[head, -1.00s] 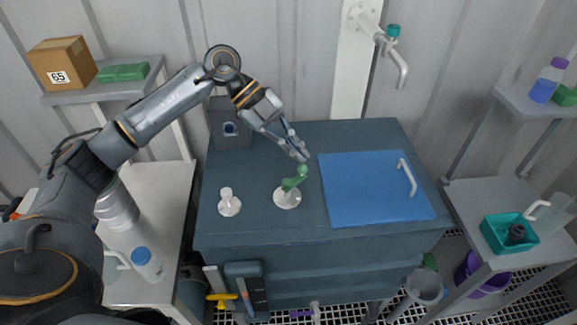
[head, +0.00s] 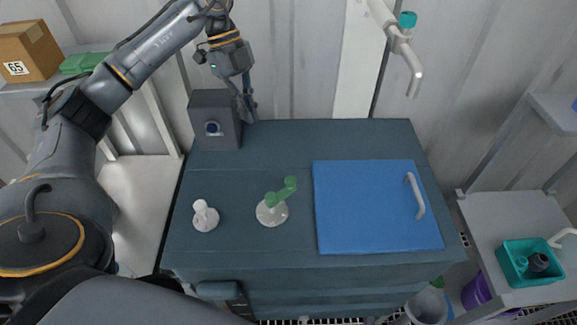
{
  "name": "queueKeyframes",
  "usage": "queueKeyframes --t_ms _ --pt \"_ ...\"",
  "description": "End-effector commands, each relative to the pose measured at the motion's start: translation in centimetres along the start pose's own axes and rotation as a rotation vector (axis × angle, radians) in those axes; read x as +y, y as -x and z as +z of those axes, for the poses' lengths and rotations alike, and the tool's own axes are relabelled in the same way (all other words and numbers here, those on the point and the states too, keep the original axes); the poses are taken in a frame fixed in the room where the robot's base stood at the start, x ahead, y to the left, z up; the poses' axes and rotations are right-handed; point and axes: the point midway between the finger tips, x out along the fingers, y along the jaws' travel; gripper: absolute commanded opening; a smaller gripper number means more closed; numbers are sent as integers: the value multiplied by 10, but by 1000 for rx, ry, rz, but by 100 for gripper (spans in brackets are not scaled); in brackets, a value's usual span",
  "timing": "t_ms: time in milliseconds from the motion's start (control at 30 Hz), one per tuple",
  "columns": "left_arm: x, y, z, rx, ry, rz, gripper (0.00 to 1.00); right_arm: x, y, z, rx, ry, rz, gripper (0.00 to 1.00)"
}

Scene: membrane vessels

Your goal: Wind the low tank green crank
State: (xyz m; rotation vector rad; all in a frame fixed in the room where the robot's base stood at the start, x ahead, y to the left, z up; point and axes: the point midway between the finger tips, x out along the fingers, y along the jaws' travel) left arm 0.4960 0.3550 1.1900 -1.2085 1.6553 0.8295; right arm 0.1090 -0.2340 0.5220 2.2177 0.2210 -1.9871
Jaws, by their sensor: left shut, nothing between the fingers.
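The green crank (head: 281,192) stands on a round white base on top of the dark blue-grey tank (head: 290,140). Its arm points up and to the right, with a knob at that end. My left gripper (head: 250,116) points down at the back of the tank, right beside the grey box. It is shut and empty, well apart from the crank. My right gripper is not in view.
A white knob (head: 205,215) stands left of the crank. A blue lid (head: 370,205) with a white handle lies to its right. A grey box (head: 214,120) stands at the back left. A white tap (head: 407,55) hangs above the back right. The tank top between them is clear.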

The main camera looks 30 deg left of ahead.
Motion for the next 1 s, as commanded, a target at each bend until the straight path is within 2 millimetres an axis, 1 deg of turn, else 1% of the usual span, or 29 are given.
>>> queueKeyframes --t_ms 33,100,167,400,500,600,667,767,867,1000 --pt "0 -13 5 0 0 0 0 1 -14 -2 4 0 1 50" --pt "0 -21 8 0 -1 0 0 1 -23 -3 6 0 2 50" --pt "0 -29 11 1 -1 0 0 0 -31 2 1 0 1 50" --pt "0 -57 22 1 -2 -1 0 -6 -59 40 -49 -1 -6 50" --pt "0 -66 26 1 -2 -1 0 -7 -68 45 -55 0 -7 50" --pt "0 -69 26 1 -2 -1 0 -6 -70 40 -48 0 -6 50" --pt "0 -72 26 1 -1 0 0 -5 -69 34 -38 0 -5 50" --pt "0 -81 26 1 -1 3 0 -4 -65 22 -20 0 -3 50" --pt "1 -99 25 2 -1 5 0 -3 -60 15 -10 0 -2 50" --pt "1 -129 25 3 -1 5 0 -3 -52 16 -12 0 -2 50"
